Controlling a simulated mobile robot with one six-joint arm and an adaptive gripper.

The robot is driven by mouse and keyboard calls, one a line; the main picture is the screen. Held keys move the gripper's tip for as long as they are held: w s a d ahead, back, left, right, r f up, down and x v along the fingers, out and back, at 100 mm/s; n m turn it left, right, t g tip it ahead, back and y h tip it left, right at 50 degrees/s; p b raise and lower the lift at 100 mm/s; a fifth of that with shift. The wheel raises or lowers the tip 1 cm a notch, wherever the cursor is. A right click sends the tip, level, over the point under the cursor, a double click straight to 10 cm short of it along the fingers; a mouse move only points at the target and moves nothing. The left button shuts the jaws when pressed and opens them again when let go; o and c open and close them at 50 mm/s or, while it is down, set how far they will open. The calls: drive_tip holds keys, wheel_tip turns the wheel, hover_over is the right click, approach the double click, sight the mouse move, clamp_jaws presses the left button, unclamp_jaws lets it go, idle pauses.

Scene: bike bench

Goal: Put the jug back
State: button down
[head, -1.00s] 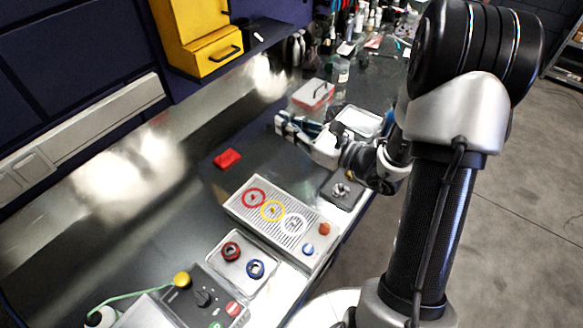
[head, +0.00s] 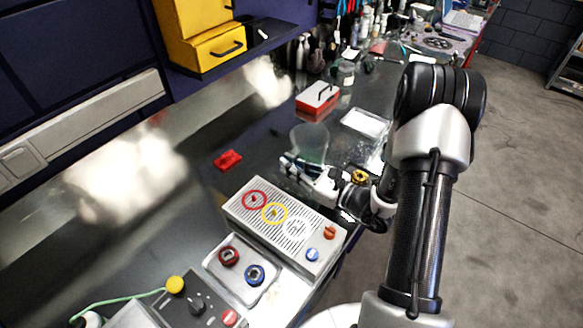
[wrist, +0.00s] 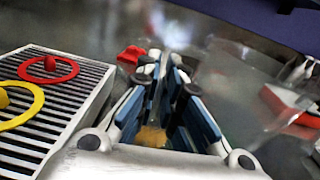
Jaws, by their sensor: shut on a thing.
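The jug (head: 310,143) is a clear, faintly green vessel. In the head view it shows just behind my gripper (head: 288,164), over the dark bench top. My gripper is shut on it, but the exact grip is hard to see because the jug is so transparent. In the wrist view the blue-padded fingers of my gripper (wrist: 163,72) point away from the camera, with a small gap between them. I cannot tell whether the jug's base touches the bench.
A slatted panel (head: 241,211) with red, yellow and white rings lies in front. A small red block (head: 228,159) lies left of the jug. A red box (head: 317,102), a clear jar (head: 346,73) and a pale tray (head: 365,123) stand behind. Bare bench lies to the left.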

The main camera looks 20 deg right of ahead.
drive_tip(key=shift+r, duration=0.1)
drive_tip(key=c, duration=1.8)
unclamp_jaws()
drive_tip(key=shift+o, duration=0.2)
